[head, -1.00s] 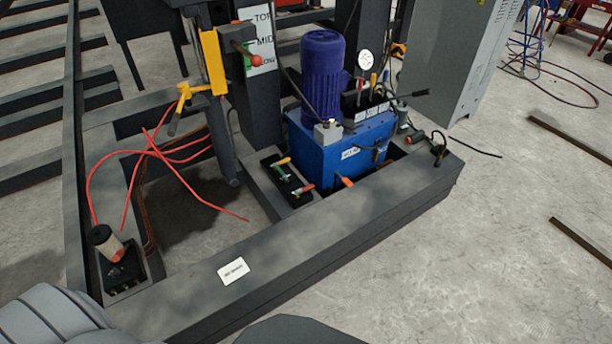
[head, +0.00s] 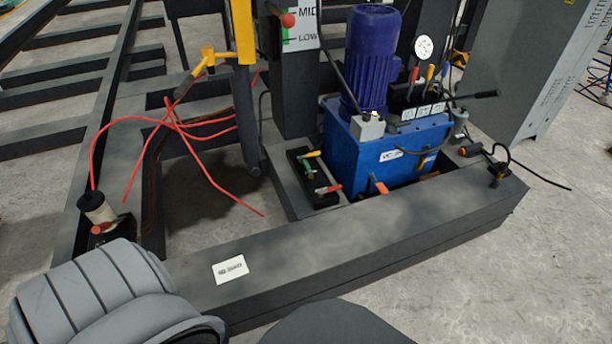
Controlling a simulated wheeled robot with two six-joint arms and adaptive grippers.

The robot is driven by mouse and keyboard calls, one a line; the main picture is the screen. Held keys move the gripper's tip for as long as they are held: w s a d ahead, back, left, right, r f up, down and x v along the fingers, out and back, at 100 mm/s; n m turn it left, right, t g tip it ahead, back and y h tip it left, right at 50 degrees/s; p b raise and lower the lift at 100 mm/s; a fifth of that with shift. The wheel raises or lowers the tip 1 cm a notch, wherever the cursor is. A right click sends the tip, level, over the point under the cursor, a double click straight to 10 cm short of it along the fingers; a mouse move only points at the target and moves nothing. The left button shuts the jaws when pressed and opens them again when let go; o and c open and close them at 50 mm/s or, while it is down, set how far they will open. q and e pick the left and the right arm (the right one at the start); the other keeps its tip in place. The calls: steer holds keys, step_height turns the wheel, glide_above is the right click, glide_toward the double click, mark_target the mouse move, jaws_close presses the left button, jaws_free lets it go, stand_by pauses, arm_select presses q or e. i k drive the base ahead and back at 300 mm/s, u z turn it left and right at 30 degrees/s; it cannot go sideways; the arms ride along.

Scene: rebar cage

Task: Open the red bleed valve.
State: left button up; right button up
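A small valve with a red handle (head: 328,189) sits on a black plate (head: 305,168) set in the dark frame, left of the blue hydraulic unit. Its handle lies roughly level, pointing right. A second valve with a yellow handle (head: 310,154) and green parts is just behind it on the same plate. I cannot tell from labels which is the bleed valve. A grey ribbed part of my arm fills the lower left. Neither of my gripper's fingertips shows.
A blue tank (head: 395,155) with a purple motor (head: 370,60) and levers stands right of the valves. An orange-handled part (head: 379,185) is at its front. Red hoses (head: 190,135) loop at left. A dark beam (head: 350,235) with a white label crosses in front.

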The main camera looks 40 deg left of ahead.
mark_target(339, 186)
steer(key=u, duration=0.05)
steer(key=k, duration=0.3)
steer(key=z, duration=0.35)
steer(key=i, duration=1)
steer(key=u, duration=1)
